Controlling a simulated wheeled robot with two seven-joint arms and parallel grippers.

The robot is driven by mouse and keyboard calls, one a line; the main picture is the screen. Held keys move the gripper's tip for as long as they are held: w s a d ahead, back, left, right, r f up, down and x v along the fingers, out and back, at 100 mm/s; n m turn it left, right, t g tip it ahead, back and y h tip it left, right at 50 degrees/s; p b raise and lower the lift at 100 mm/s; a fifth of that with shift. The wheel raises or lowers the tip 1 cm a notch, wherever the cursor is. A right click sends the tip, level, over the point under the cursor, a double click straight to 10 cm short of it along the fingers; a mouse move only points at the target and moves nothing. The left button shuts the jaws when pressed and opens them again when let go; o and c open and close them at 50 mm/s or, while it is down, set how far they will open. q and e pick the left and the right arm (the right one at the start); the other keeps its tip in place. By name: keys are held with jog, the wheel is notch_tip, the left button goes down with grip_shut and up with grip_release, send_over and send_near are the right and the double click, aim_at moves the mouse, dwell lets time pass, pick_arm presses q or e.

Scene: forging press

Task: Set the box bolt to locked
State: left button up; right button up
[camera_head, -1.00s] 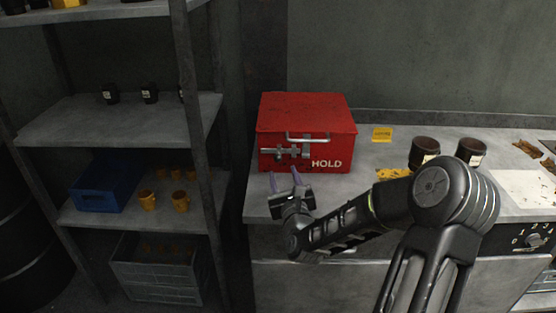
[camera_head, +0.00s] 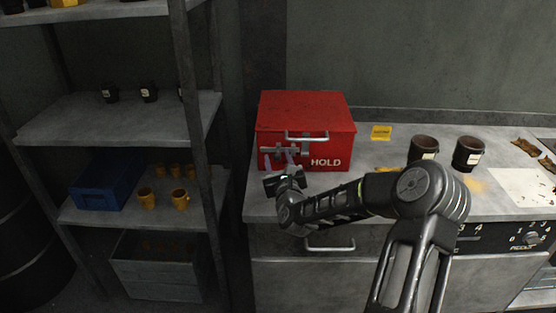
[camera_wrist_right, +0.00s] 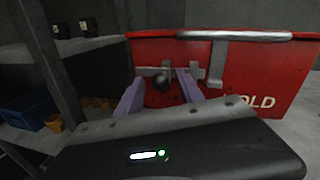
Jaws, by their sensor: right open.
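The red box (camera_head: 305,113) marked HOLD stands on the counter, lid closed, with a metal handle (camera_head: 307,136) on its front. A grey sliding bolt (camera_head: 285,151) is mounted on the front left of the box. In the right wrist view the bolt (camera_wrist_right: 150,71) lies level, with a dark round knob (camera_wrist_right: 160,82) between my fingers in the picture. My right gripper (camera_head: 279,160) is open, just in front of the bolt; its two purple fingers (camera_wrist_right: 160,96) point at the box front. I cannot tell whether they touch the bolt. My left gripper is not in view.
A metal shelf (camera_head: 124,121) with a blue crate (camera_head: 104,187) and orange mugs (camera_head: 180,197) is on the left.

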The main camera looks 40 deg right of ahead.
jog(key=shift+c, duration=0.6)
grip_shut()
dwell(0.7)
